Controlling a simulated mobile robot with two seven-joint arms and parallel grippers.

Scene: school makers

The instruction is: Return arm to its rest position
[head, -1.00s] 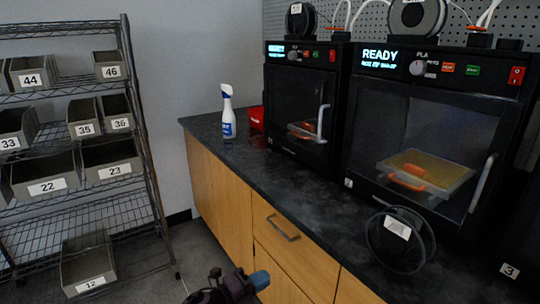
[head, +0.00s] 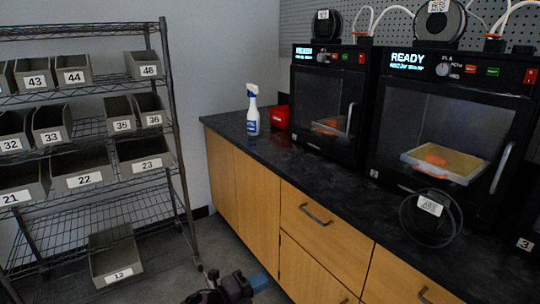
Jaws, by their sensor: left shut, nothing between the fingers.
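My left gripper (head: 259,281) shows at the bottom edge of the head view, dark with a blue tip. It is shut and holds nothing. It is low, in front of the wooden cabinet (head: 237,190), apart from the counter and the shelf rack. Most of the arm behind it is cut off by the frame's lower edge. My right gripper is not in view.
A wire rack (head: 170,118) with numbered grey bins stands at left. A dark counter (head: 290,160) holds a spray bottle (head: 253,112), a red bin (head: 279,117), two printers (head: 328,100) (head: 450,115) and a spool (head: 431,217). Floor shows between rack and cabinet.

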